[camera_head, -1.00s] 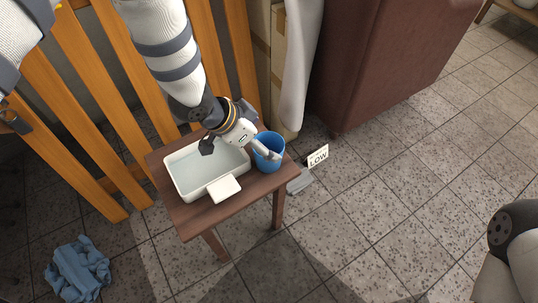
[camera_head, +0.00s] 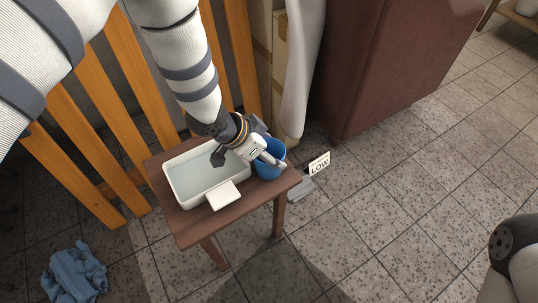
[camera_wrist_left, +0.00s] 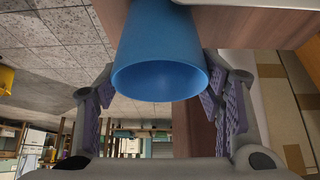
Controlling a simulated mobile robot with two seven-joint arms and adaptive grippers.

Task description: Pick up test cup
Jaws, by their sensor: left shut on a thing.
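The test cup is a blue, open-topped cup (camera_head: 268,171) at the right end of a small brown wooden table (camera_head: 230,217). My left gripper (camera_head: 270,158) reaches over its rim from the upper left and is shut on it. In the left wrist view the cup (camera_wrist_left: 160,70) fills the space between the two padded fingers, its round mouth towards the camera. The cup looks upright in the head view. I cannot tell whether its base still touches the table. The right gripper is out of view.
A white basin of water (camera_head: 195,180) with a pale block (camera_head: 222,195) at its front edge stands left of the cup. A LOW sign (camera_head: 319,164) is on the floor to the right. Orange slats (camera_head: 125,120) stand behind. A blue cloth (camera_head: 75,272) lies on the floor.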

